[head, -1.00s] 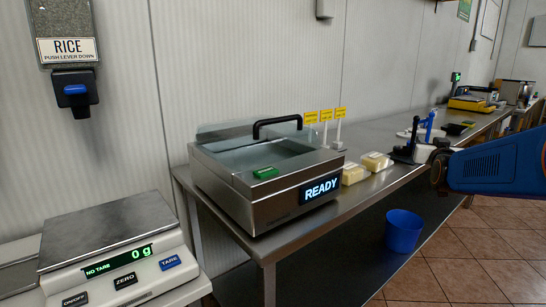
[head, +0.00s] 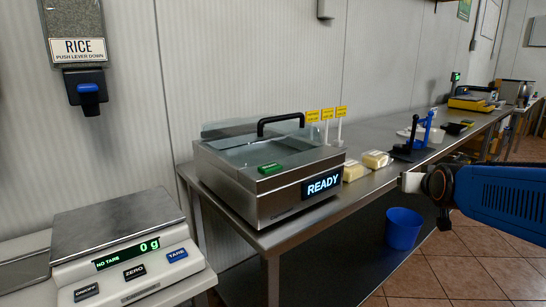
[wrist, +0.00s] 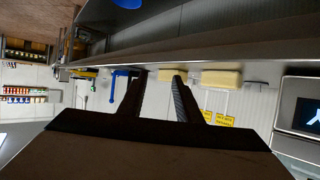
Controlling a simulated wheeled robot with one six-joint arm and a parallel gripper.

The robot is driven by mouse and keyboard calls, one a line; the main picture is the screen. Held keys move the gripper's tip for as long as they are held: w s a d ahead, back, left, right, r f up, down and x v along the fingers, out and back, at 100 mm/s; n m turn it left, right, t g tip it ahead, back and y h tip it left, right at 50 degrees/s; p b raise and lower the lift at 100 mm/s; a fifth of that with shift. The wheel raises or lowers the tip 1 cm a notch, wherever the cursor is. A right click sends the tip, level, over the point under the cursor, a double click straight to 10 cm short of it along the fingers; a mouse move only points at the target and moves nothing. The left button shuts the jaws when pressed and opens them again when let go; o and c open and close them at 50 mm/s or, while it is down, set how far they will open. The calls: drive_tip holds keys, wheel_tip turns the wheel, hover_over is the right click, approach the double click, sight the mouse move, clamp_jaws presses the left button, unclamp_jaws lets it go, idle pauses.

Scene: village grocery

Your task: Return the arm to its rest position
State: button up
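My gripper shows in the wrist view (wrist: 160,90), its two dark fingers apart with a gap between them and nothing held. In the head view my blue arm reaches in from the right edge, and its end (head: 412,182) is in the air in front of the steel counter (head: 376,192), right of the cheese-coloured blocks. The fingers themselves are hard to make out in the head view.
A steel vacuum machine (head: 268,172) reading READY stands on the counter, with two pale yellow blocks (head: 356,170) beside it. A scale (head: 118,236) reading 0 g is at left, below a rice dispenser (head: 78,50).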

drive_tip(key=s+a+f+g+y, duration=0.1)
drive_tip(key=s+a+f+g, duration=0.1)
drive_tip(key=s+f, duration=0.3)
drive_tip(key=s+a+f+n+g, duration=0.1)
drive_tip(key=s+a+f+g, duration=0.2)
drive_tip(key=s, duration=1.1)
drive_tip(key=s+a+f+n+g+y, duration=0.1)
drive_tip(key=s+a+f+g, duration=0.2)
drive_tip(key=s, duration=0.7)
wheel_tip(320, 180, down, 4)
drive_tip(key=shift+s+a+f+y, duration=0.2)
drive_tip(key=shift+a+y, duration=0.1)
drive_tip(key=shift+a, duration=0.65)
drive_tip(key=shift+d+r, duration=0.1)
